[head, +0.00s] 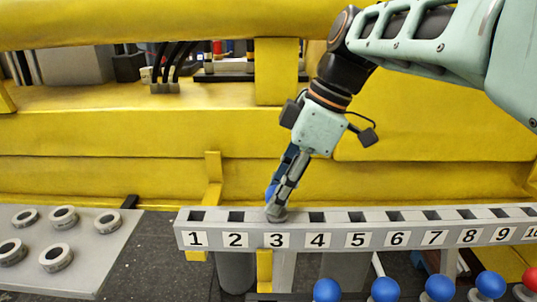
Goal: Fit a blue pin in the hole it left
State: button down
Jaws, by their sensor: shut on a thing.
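A grey rail (225,220) with square holes and number labels runs across the lower right. My gripper (277,209) points down at the hole above label 3. It is shut on a blue pin, whose blue head (270,192) shows at the left of the fingers. The fingers hide the rest of this pin and hole 3, so I cannot tell how far the pin is in. The holes above labels 1 (197,216), 2 (236,216) and 4 (316,217) look empty.
Several blue ball-headed pins (385,289) and a red one (531,279) stand in front of the rail at the lower right. A grey plate (92,254) with several round rings lies at the left. A yellow beam structure (120,180) stands behind the rail.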

jog(key=c, duration=1.4)
grip_release()
jog(key=shift+c, duration=0.2)
jog(key=shift+r, duration=0.1)
jog(key=v, duration=0.7)
jog(key=shift+r, duration=0.15)
jog(key=shift+d, duration=0.15)
